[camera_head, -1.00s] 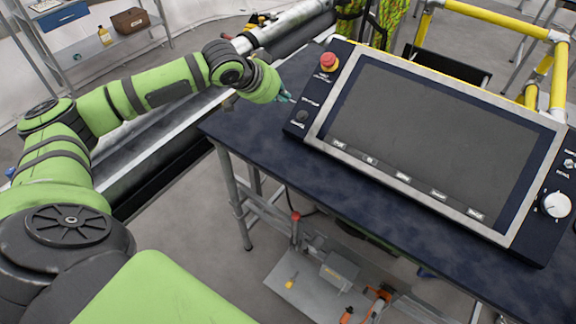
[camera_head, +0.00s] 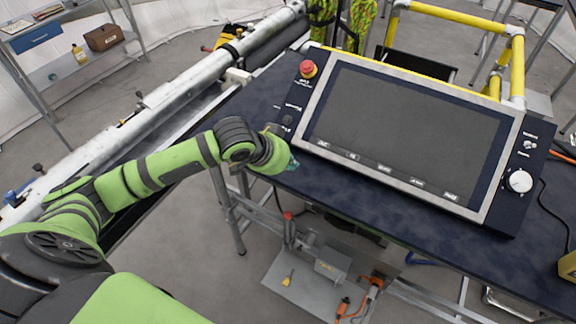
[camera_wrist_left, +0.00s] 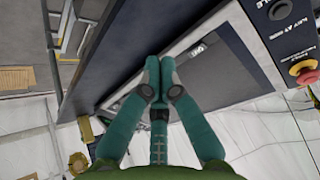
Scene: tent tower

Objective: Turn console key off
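The console (camera_head: 330,62) is a dark panel with a large grey screen, lying tilted on a dark blue table. On its left strip, a small dark round switch (camera_head: 287,120), which may be the key, sits below the red emergency stop (camera_head: 308,69). In the left wrist view a dark round switch (camera_wrist_left: 280,9) is partly cut off at the top right, near the red stop button (camera_wrist_left: 303,71). My left gripper (camera_head: 293,163) is just off the console's near left corner. In the wrist view its teal fingers (camera_wrist_left: 159,66) are together with nothing visible between them. My right gripper is out of view.
A white knob (camera_head: 520,181) is on the console's right strip. Bare table (camera_head: 400,206) lies in front of the console. Yellow rails (camera_head: 455,30) stand behind it. A long white tube (camera_head: 180,95) runs along the left.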

